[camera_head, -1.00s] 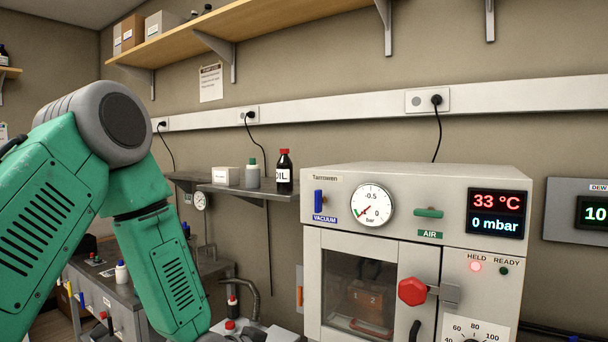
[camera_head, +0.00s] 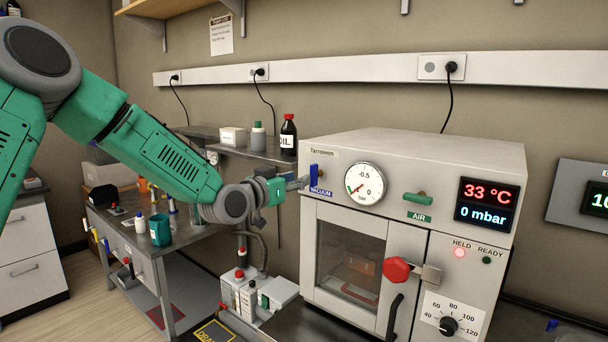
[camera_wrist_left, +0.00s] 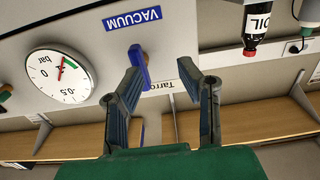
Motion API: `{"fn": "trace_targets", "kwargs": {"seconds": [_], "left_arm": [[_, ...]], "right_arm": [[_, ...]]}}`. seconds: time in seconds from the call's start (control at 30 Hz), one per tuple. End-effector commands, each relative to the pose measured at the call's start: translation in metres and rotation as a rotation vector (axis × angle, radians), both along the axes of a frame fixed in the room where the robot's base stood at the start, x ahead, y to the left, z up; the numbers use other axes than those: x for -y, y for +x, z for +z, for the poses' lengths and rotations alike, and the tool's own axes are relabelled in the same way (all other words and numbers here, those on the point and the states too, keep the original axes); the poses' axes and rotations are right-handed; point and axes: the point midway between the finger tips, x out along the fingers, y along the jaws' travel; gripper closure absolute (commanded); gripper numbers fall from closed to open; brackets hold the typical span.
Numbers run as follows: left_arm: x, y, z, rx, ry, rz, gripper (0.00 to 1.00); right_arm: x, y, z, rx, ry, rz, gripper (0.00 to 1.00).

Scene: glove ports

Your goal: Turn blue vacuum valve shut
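The blue vacuum valve handle (camera_head: 314,174) stands upright on the oven's front (camera_head: 345,222), above the VACUUM label (camera_head: 320,191). My left gripper (camera_head: 300,184) is just left of the handle in the head view. In the left wrist view, which is upside down, the gripper (camera_wrist_left: 160,69) is open and empty. There the blue handle (camera_wrist_left: 138,65) lies at the tip of the picture-left finger; I cannot tell whether they touch. My right gripper is out of view.
A gauge (camera_head: 365,184) and a green AIR handle (camera_head: 417,198) sit right of the valve. The display (camera_head: 486,206) reads 33 °C and 0 mbar. A red door knob (camera_head: 396,269) projects below. An oil bottle (camera_head: 288,136) stands on the shelf behind my wrist.

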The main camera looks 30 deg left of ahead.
Motion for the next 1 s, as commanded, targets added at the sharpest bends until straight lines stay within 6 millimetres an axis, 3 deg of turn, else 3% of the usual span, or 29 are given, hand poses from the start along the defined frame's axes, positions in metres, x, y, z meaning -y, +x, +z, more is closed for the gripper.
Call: {"fn": "trace_targets", "kwargs": {"seconds": [0.07,0.23,0.63,0.73,1.0], "left_arm": [[0.009,0.014,0.003,0.001,0.007,-0.005,0.68],[0.007,0.034,0.003,0.002,0.006,-0.005,0.68],[-0.003,0.043,-0.003,0.002,-0.006,-0.005,0.68],[-0.002,0.041,-0.001,0.002,-0.004,-0.003,1.0],[-0.002,0.039,0.002,0.008,-0.004,-0.001,1.0]], "right_arm": [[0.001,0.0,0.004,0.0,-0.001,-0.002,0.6],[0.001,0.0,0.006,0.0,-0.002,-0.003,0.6],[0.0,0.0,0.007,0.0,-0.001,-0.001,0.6],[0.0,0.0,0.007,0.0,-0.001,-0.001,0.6],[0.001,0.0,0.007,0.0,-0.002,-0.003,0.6]]}}
